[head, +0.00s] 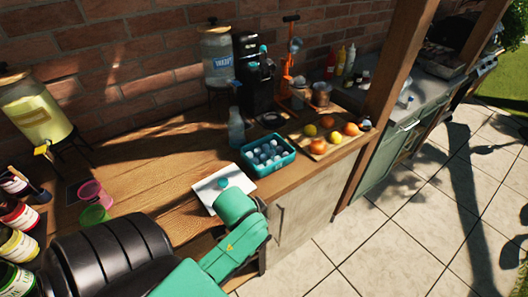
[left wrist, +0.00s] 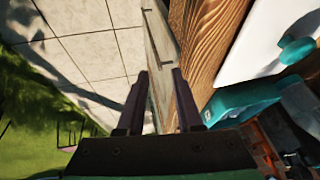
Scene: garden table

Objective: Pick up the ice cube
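Several pale ice cubes (head: 268,152) lie in a teal tray (head: 284,167) near the front edge of the wooden counter. The tray also shows in the left wrist view (left wrist: 238,101), to the right of the fingers. My left gripper (left wrist: 158,85) is open, with a clear gap between its dark fingers and nothing in it. It is by the counter's front edge, apart from the tray. In the head view my green arm mostly hides this gripper. My right gripper is not in view.
A white board (head: 209,198) with a teal round item (head: 223,183) lies left of the tray. A clear bottle (head: 236,129) stands behind the tray. A wooden board (head: 318,147) with several fruits is to its right. Pink (head: 95,194) and green (head: 94,215) cups stand left.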

